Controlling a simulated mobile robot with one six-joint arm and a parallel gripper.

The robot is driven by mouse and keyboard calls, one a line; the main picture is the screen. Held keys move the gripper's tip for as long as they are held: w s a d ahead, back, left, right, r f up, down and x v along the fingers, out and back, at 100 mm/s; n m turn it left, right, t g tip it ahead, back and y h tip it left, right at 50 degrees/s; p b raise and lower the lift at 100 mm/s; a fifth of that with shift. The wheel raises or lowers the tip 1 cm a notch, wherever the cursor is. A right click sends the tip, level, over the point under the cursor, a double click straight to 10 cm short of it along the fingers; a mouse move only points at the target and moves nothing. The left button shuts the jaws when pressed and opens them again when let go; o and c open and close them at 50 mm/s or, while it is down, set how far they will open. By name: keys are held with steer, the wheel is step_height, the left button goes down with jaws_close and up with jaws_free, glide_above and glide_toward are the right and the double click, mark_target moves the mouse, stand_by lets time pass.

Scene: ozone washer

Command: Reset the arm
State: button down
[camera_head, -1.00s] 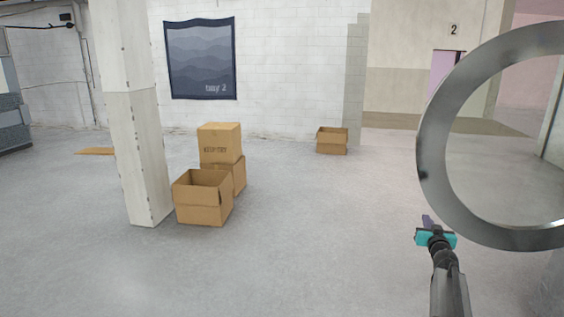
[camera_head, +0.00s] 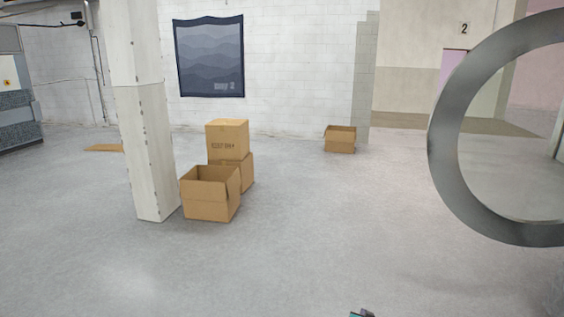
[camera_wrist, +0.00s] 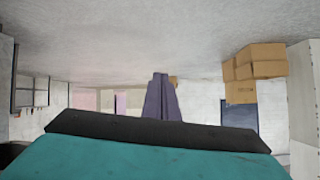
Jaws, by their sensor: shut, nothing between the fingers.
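My gripper shows in the wrist view with its purple-grey fingers (camera_wrist: 160,78) together and nothing between them. Its teal and black body fills the bottom of that view. In the head view only a small teal and dark part of my gripper (camera_head: 362,313) shows at the bottom edge, right of centre. The rest of my arm is out of that view. The wrist view is upside down, with the floor at the top.
A white pillar (camera_head: 146,150) stands left of an open cardboard box (camera_head: 210,205) and stacked boxes (camera_head: 227,138). Another open box (camera_head: 340,143) sits near the back wall. A large grey ring (camera_head: 450,150) fills the right side. The middle floor is clear.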

steer(key=s+a+f+g+b, duration=0.1)
steer(key=s+a+f+g, duration=0.3)
steer(key=s+f, duration=0.75)
steer(key=s+a+f+g+b, duration=0.1)
steer(key=s+a+f+g, duration=0.3)
steer(key=s+f, duration=0.8)
steer(key=s+a+r+n+g+y, duration=0.1)
steer(key=s+a+g, duration=0.1)
steer(key=s, duration=0.7)
steer(key=s+a+r+n+g+y, duration=0.1)
steer(key=s+g, duration=0.3)
steer(key=s, duration=0.5)
steer(key=s+a+r+n+g, duration=0.2)
steer(key=s+a+n+g, duration=0.1)
steer(key=s, duration=0.6)
steer(key=shift+a+r+y, duration=0.35)
steer(key=shift+a+y, duration=0.05)
steer(key=shift+a, duration=0.05)
steer(key=shift+s, duration=0.15)
